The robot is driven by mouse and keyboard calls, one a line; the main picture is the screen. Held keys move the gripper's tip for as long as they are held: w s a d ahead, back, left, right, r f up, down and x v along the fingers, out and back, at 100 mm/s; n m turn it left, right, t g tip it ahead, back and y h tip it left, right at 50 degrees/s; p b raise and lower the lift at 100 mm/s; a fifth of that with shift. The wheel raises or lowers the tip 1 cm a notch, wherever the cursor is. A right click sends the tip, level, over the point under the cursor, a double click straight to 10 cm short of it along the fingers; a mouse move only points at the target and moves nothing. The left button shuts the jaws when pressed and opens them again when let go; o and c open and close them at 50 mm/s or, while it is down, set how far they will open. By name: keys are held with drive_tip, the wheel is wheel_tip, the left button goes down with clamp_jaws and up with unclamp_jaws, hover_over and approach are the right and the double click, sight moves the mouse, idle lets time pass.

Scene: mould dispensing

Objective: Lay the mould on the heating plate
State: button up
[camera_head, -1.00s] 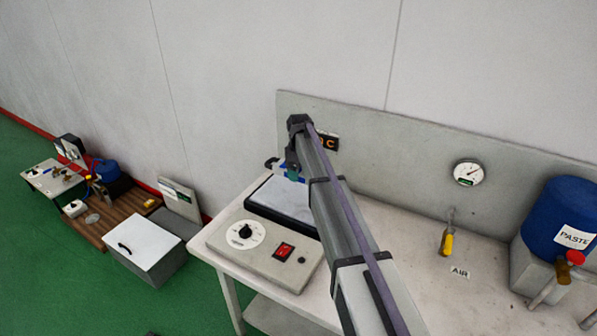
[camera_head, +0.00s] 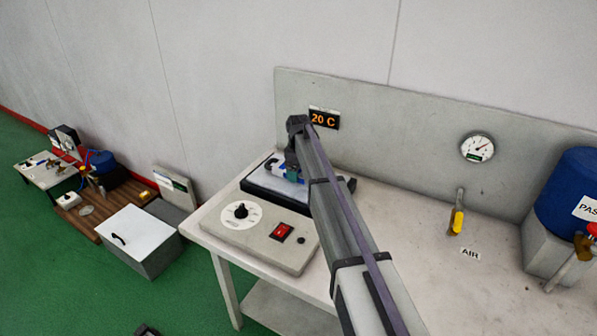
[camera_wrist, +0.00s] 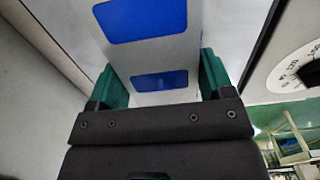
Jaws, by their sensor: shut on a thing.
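The mould is a white slab with blue pockets (camera_wrist: 146,20). In the wrist view it lies between the green fingers of my gripper (camera_wrist: 158,76), which is shut on it. In the head view only a small white and blue end of the mould (camera_head: 272,166) shows left of my gripper (camera_head: 290,174). The heating plate (camera_head: 262,191) is a light slab with a dark edge at the back left of the bench, partly hidden by my arm. The mould is over the plate; I cannot tell whether they touch.
A control box with a dial (camera_head: 241,211) and red switch (camera_head: 281,232) stands in front of the plate. A display reading 20 C (camera_head: 324,119) is on the back panel (camera_head: 400,125). A yellow-handled air valve (camera_head: 457,220) and blue paste drum (camera_head: 568,200) are right.

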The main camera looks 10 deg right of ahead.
drive_tip(key=o, duration=1.1)
wheel_tip(320, 180, up, 11)
drive_tip(key=p, duration=1.1)
drive_tip(key=s+m, duration=1)
drive_tip(key=s, duration=2.9)
drive_tip(key=shift+a, duration=0.35)
